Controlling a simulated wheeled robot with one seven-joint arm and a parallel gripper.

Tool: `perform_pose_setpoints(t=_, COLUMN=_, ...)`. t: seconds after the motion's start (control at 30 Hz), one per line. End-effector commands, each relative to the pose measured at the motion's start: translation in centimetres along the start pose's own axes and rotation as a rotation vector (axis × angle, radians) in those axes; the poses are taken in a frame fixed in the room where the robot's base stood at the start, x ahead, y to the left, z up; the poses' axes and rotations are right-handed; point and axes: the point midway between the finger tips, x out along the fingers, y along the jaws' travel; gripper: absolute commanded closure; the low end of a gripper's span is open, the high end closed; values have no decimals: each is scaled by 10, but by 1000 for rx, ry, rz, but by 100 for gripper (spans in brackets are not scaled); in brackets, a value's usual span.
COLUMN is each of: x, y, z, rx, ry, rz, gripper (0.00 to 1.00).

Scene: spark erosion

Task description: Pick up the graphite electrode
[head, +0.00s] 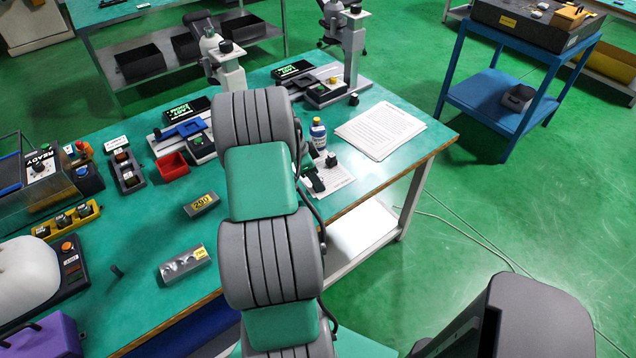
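A small dark, rod-like piece (116,271) lies or stands on the green tabletop at the left; it looks like the graphite electrode, but it is too small to be sure. To its right is a grey block (178,268) with shiny round spots and a yellow tag. A darker grey block (201,206) with a yellow number label lies farther back. My arm rises through the middle of the head view and covers part of the table. My gripper is not seen, so its opening and place cannot be told.
The green workbench (140,301) holds a red bin (171,167), two microscopes, a bottle (318,134) and paper sheets (380,131). A white rounded device (26,275) and a purple box (47,338) stand at the left. The table between the dark piece and the blocks is clear.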

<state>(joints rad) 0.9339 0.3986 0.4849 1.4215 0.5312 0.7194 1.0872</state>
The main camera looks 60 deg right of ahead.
Motion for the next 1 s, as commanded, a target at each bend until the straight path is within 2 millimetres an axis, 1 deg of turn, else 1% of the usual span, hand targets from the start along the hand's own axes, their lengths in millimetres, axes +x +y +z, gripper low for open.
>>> perform_pose_setpoints(t=0.03, x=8, y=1, z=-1, rx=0, ry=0, rz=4, gripper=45)
perform_pose_setpoints(t=0.13, x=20, y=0, z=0, rx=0, ry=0, rz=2, gripper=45)
perform_pose_setpoints(t=0.37, x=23, y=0, z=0, rx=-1, ry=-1, rz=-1, gripper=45)
perform_pose_setpoints(t=1.0, x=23, y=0, z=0, rx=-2, ry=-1, rz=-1, gripper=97)
